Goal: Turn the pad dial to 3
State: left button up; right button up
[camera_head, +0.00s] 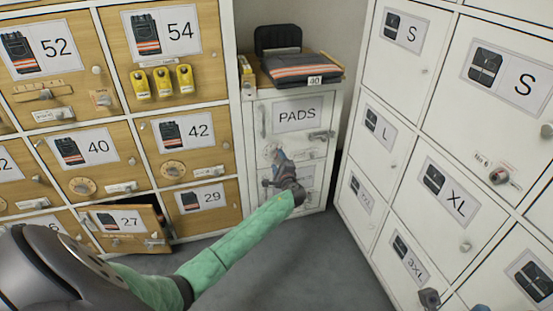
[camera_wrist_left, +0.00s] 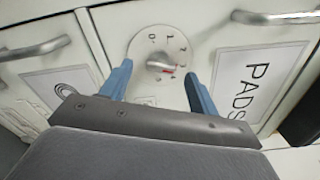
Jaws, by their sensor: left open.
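The pad dial (camera_wrist_left: 158,64) is a round white dial with dark marks around its rim and a grey knob at its centre. It is on the white front of the PADS cabinet (camera_head: 262,120). A red mark shows at the knob's right side in the left wrist view; the numbers there are turned and too small to read surely. My left gripper (camera_wrist_left: 158,70) is open, its two blue fingers on either side of the dial, apart from the knob as far as I can tell. In the head view my left gripper (camera_head: 275,163) partly covers the dial.
The PADS label (camera_head: 297,115) and a bar handle (camera_head: 320,135) are beside the dial. Folded dark workwear (camera_head: 285,66) lies on top of the cabinet. Wooden lockers stand at left, with door 27 (camera_head: 125,225) ajar. White lockers (camera_head: 400,140) stand at right.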

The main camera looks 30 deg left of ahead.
pick_arm(q)
jog(key=shift+p+v, duration=0.3)
jog(key=shift+v, duration=2.3)
